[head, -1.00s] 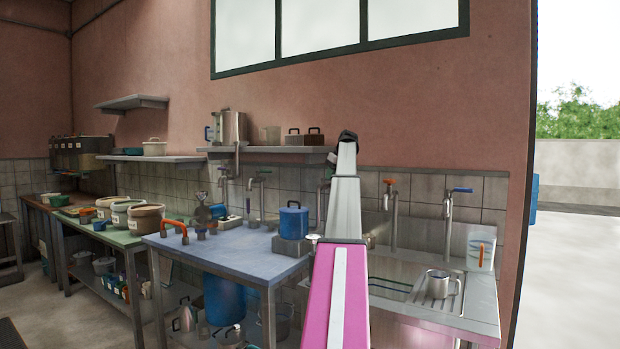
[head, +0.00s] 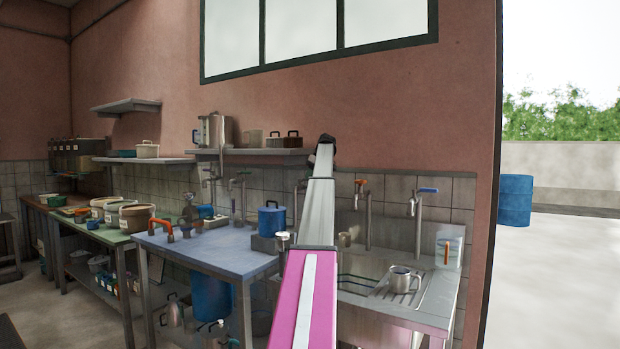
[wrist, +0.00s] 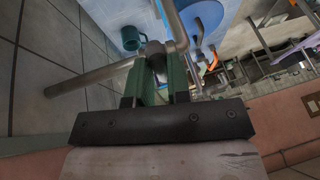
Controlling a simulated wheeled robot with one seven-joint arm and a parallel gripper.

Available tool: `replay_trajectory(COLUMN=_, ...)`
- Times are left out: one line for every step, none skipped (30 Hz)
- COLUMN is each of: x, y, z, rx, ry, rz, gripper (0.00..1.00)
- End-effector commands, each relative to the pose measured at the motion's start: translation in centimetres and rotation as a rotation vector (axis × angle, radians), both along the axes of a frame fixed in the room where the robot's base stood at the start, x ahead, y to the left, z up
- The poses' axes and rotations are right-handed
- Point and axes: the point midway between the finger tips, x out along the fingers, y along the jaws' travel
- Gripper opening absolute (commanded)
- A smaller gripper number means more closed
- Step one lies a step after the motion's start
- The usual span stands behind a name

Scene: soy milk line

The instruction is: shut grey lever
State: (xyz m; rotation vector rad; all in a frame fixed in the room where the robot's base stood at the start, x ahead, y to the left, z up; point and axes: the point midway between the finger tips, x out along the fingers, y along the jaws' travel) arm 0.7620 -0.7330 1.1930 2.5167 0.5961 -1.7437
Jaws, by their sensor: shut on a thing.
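My gripper (wrist: 158,80), with green fingers, shows in the wrist view. It is shut on a grey metal part of a tap (wrist: 110,73), which I take to be the grey lever; the fingers hide most of that part. A long grey pipe of this tap runs left from the fingers, and another length runs up the picture. Part of a grey tap (head: 298,200) shows just left of the arm. Whether the lever stands open or shut, I cannot tell.
A tap with an orange lever (head: 362,185) and one with a blue lever (head: 427,190) stand right of my arm, over a steel sink (head: 415,312) with a metal mug (head: 400,280). A blue table (head: 215,252) with a blue pot (head: 271,221) stands left. A shelf (head: 250,152) hangs above.

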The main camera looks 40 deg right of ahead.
Motion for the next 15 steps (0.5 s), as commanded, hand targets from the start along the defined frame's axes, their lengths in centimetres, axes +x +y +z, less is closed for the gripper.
replay_trajectory(x=0.04, y=-0.09, z=0.06, rx=-0.002, ry=-0.001, rz=0.002, gripper=0.0)
replay_trajectory(x=0.04, y=-0.09, z=0.06, rx=-0.002, ry=-0.001, rz=0.002, gripper=0.0)
replay_trajectory(x=0.06, y=-0.09, z=0.06, rx=-0.002, ry=-0.001, rz=0.002, gripper=0.0)
replay_trajectory(x=0.06, y=-0.1, z=0.06, rx=-0.002, ry=-0.001, rz=0.002, gripper=0.0)
replay_trajectory(x=0.06, y=-0.09, z=0.06, rx=-0.002, ry=-0.001, rz=0.002, gripper=0.0)
replay_trajectory(x=0.07, y=-0.1, z=0.06, rx=-0.002, ry=-0.001, rz=0.002, gripper=0.21)
replay_trajectory(x=0.06, y=-0.09, z=0.06, rx=-0.002, ry=-0.001, rz=0.002, gripper=0.31)
replay_trajectory(x=0.06, y=-0.09, z=0.06, rx=-0.002, ry=-0.001, rz=0.002, gripper=0.41)
replay_trajectory(x=0.06, y=-0.08, z=0.06, rx=-0.002, ry=-0.001, rz=0.001, gripper=0.43)
replay_trajectory(x=0.06, y=-0.08, z=0.05, rx=-0.002, ry=-0.001, rz=0.001, gripper=0.43)
replay_trajectory(x=0.06, y=-0.07, z=0.05, rx=-0.002, ry=-0.001, rz=0.001, gripper=0.43)
replay_trajectory(x=0.06, y=-0.05, z=0.05, rx=-0.002, ry=-0.001, rz=0.001, gripper=0.43)
replay_trajectory(x=0.06, y=-0.04, z=0.04, rx=-0.002, ry=-0.001, rz=0.001, gripper=0.43)
replay_trajectory(x=0.06, y=-0.04, z=0.04, rx=-0.002, ry=-0.001, rz=0.001, gripper=0.43)
replay_trajectory(x=0.06, y=-0.03, z=0.03, rx=-0.002, ry=-0.001, rz=0.001, gripper=0.43)
